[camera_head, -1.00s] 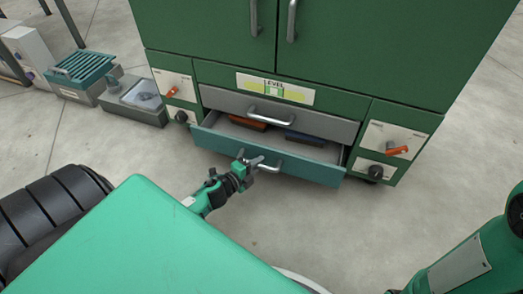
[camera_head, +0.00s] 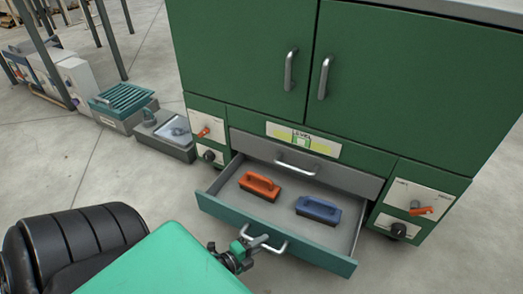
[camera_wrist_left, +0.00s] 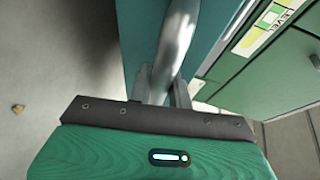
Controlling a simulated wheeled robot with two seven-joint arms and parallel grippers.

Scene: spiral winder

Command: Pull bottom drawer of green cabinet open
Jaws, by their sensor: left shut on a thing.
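The green cabinet (camera_head: 245,60) stands ahead of me with its bottom drawer (camera_head: 300,238) pulled well out. The drawer has a teal front with a silver bar handle (camera_head: 275,246). An orange-handled block (camera_head: 260,186) and a blue-handled block (camera_head: 318,210) lie inside it. My left gripper (camera_head: 254,241) is at the left part of the handle, shut on it. In the left wrist view, the handle (camera_wrist_left: 178,40) runs between the two fingers (camera_wrist_left: 160,90), against the teal drawer front (camera_wrist_left: 143,35). My right gripper is not in view.
A closed grey drawer (camera_head: 285,160) sits above the open one. Orange levers and black knobs flank the drawers. Grey and teal boxes (camera_head: 122,105) stand on the floor at left.

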